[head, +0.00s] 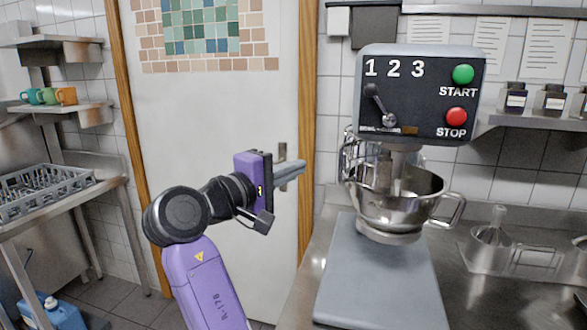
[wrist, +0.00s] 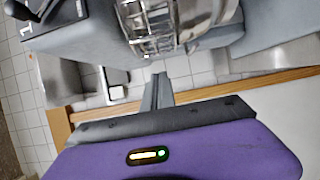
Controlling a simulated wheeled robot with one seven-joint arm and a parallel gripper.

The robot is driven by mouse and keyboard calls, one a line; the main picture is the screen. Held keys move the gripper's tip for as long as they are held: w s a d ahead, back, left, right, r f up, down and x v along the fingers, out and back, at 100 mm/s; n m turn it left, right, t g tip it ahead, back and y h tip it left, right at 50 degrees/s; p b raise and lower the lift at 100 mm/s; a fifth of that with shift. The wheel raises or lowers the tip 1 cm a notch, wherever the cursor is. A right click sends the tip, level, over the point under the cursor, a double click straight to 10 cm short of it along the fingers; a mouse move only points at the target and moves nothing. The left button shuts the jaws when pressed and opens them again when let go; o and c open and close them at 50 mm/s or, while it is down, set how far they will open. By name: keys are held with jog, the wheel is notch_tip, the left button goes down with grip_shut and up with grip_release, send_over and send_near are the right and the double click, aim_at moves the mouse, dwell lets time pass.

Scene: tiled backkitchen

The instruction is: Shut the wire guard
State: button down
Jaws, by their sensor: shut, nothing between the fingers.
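The wire guard (head: 348,158) is a shiny metal cage on the left side of the mixer (head: 420,92), above the left rim of the steel bowl (head: 395,190). It is partly hidden behind the mixer head and bowl, so its full outline does not show. The guard's bars (wrist: 152,28) show larger at the top of the wrist view. My gripper (head: 301,168) is shut and empty, left of the guard and apart from it in the head view. Its closed fingers (wrist: 158,82) point towards the guard in the wrist view. The gap's depth is hard to tell.
The mixer has a black lever (head: 378,104), a green START button (head: 463,74) and a red STOP button (head: 456,117). A steel counter (head: 480,290) with containers lies to the right. A white door (head: 215,120) stands behind my arm. A dish rack (head: 40,195) is far left.

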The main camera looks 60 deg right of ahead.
aim_at(363, 149)
jog(key=s+d+p, duration=0.2)
jog(key=s+d, duration=0.2)
jog(key=d, duration=0.1)
jog(key=shift+s+d, duration=0.2)
jog(key=shift+d, duration=0.1)
jog(key=shift+a+p, duration=0.1)
jog(key=shift+p, duration=0.25)
